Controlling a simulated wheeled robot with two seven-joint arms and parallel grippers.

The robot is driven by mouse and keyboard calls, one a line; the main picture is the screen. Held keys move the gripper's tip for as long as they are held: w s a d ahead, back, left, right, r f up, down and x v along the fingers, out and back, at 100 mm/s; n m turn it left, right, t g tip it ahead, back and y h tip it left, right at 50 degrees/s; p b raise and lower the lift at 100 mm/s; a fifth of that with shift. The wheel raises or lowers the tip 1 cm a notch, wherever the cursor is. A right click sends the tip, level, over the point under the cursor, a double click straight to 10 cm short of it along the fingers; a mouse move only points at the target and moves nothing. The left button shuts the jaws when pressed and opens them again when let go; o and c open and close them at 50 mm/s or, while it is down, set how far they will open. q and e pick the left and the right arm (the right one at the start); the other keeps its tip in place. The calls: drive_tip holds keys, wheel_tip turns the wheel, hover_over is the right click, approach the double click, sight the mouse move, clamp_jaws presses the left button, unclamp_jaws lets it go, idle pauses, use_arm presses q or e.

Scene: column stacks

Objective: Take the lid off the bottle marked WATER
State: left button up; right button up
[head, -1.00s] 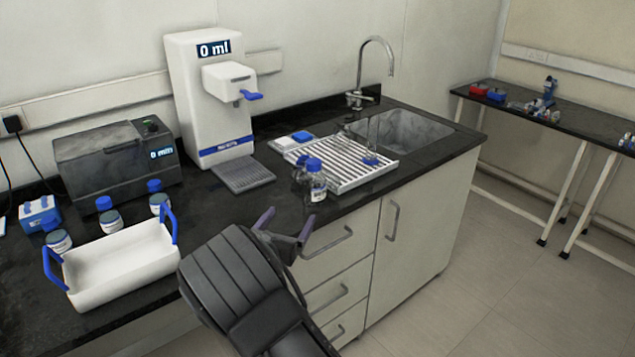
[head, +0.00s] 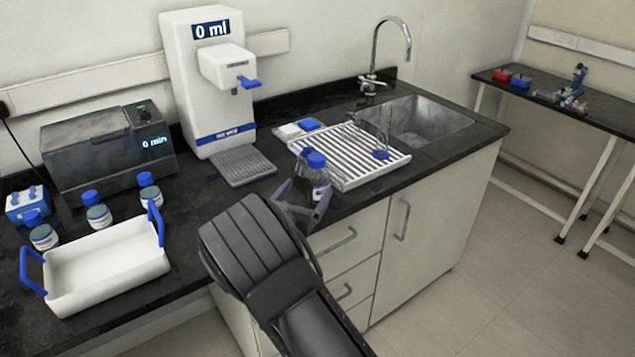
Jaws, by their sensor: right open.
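Two clear bottles with blue lids stand close together at the counter's front edge, beside the draining rack. The nearer bottle (head: 319,179) has a white label with blue marks too small to read, and its blue lid (head: 316,160) is on. The other bottle (head: 299,170) is behind it to the left, partly hidden. I cannot tell which is marked WATER. My right gripper (head: 301,196) is open, its two purplish fingers spread in front of the bottles' lower parts. I cannot tell whether it touches them. My left gripper is out of view.
The draining rack (head: 352,172) and sink (head: 430,122) lie to the right. A white dispenser (head: 212,100) reading 0 ml stands behind. A white tray (head: 106,272) with blue handles and several blue-capped jars (head: 98,216) are at left.

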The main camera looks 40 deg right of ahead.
sight(312, 183)
drive_tip(key=shift+x, duration=0.95)
drive_tip(key=shift+w+d+r+p, duration=0.1)
drive_tip(key=shift+w+d+p, duration=0.1)
drive_tip(key=shift+d+p, duration=0.15)
drive_tip(key=p+x, duration=0.1)
drive_tip(key=x, duration=0.2)
drive_tip(key=shift+d, duration=0.3)
drive_tip(key=shift+w+d, duration=0.3)
drive_tip(key=shift+d, duration=0.05)
drive_tip(key=shift+c, duration=0.3)
drive_tip(key=c, duration=1.6)
drive_tip(key=shift+r, duration=0.1)
